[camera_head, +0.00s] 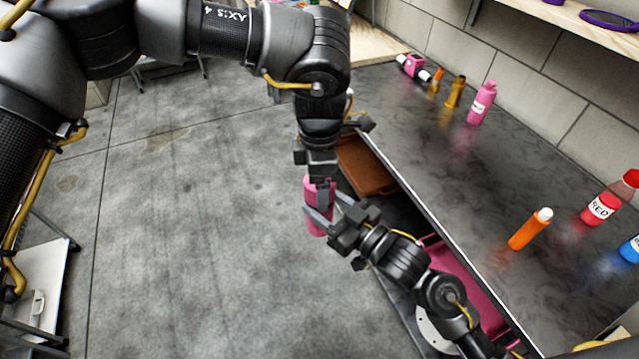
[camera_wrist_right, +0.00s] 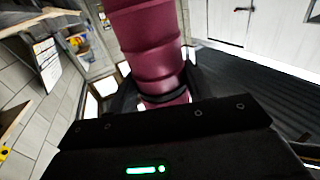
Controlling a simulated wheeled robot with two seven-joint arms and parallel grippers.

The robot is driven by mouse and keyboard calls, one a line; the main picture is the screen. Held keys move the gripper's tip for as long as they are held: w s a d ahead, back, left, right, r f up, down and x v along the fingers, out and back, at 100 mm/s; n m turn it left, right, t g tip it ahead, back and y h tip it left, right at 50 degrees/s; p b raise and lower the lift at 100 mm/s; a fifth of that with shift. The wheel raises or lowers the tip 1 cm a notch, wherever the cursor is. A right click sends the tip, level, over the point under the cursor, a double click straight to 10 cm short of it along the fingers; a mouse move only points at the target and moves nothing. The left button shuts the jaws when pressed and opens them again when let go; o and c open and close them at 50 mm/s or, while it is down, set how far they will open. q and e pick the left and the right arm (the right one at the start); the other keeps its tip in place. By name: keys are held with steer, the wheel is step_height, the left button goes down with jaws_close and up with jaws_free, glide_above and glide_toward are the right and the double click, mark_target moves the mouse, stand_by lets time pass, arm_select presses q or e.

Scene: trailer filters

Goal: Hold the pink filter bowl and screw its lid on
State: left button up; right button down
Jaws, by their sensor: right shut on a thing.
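The pink filter bowl (camera_head: 316,222) is upright in the head view, off the left edge of the dark counter. My right gripper (camera_head: 325,207) is shut on its side from the lower right. In the right wrist view the pink bowl (camera_wrist_right: 150,45) stands between the dark fingers and runs out of the top of the picture. My left gripper (camera_head: 319,178) points down at the bowl's top, with a finger overlapping its upper part. Whether it is open or shut is unclear. I cannot make out a separate lid; the bowl's top is largely hidden by the left gripper.
The dark counter (camera_head: 440,150) holds a pink bottle (camera_head: 482,103), an amber bottle (camera_head: 455,92), a pink device (camera_head: 412,66), an orange bottle (camera_head: 530,230) and a red-labelled bottle (camera_head: 603,207). A brown box (camera_head: 366,168) sits below its edge.

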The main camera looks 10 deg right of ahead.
arm_select(q)
steer(key=shift+r, duration=1.45)
steer(key=shift+c, duration=0.4)
steer(key=n, duration=0.4)
steer(key=shift+r+n, duration=0.3)
steer(key=shift+r, duration=0.05)
steer(key=n, duration=0.5)
steer(key=shift+d+r, duration=0.1)
steer(key=shift+r, duration=0.3)
steer(key=n, duration=0.4)
steer(key=shift+r+n, duration=0.4)
steer(key=n, duration=0.3)
steer(key=r+n, duration=0.1)
steer(key=n, duration=0.3)
steer(key=shift+r, duration=0.1)
steer(key=shift+f, duration=4.05)
